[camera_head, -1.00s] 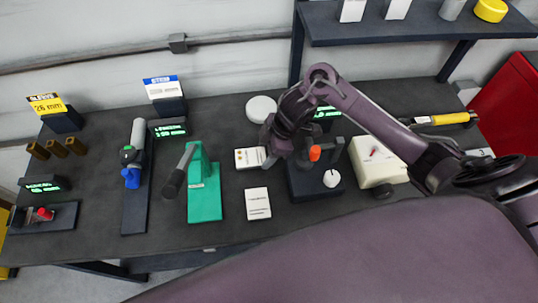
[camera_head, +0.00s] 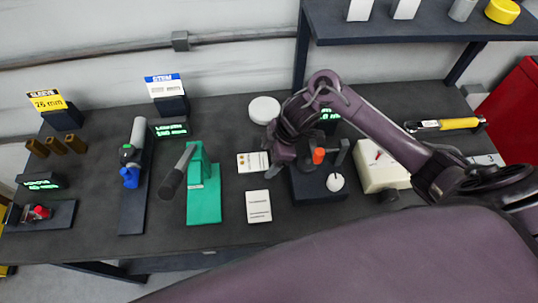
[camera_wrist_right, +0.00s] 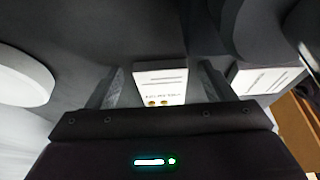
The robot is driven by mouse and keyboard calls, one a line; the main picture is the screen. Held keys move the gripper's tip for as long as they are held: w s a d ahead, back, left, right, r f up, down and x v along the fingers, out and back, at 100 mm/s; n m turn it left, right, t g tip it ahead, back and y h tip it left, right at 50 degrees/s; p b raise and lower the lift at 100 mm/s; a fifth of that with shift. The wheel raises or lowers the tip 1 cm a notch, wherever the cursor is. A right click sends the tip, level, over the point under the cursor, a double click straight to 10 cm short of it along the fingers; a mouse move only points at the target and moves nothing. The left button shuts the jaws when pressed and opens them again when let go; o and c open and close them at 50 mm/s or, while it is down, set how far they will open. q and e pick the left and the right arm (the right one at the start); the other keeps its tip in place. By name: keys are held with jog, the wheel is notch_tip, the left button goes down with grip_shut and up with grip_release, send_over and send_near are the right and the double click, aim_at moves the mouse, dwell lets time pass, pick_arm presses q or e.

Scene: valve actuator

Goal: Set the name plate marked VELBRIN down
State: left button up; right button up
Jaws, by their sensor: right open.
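A small white name plate (camera_head: 250,162) lies flat on the dark bench, left of the white knob box. It also shows in the right wrist view (camera_wrist_right: 160,88), with dark print lines and two brass-coloured spots; the lettering is too small to read surely. My right gripper (camera_head: 273,158) is low at the plate's right end. In the right wrist view my right gripper (camera_wrist_right: 160,82) is open, with one finger on each side of the plate and gaps visible. A second white plate (camera_head: 258,206) lies nearer the bench's front edge. My left gripper is not in view.
A green press (camera_head: 204,195) stands left of the plates. A white disc (camera_head: 263,110) lies behind. A dark fixture with an orange part (camera_head: 318,155) and a cream meter box (camera_head: 380,170) stand right. Bench space in front of the second plate is clear.

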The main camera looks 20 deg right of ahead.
jog(key=p+v, duration=0.9)
jog(key=v, duration=0.3)
jog(key=shift+p, duration=0.4)
jog(key=shift+r, duration=0.15)
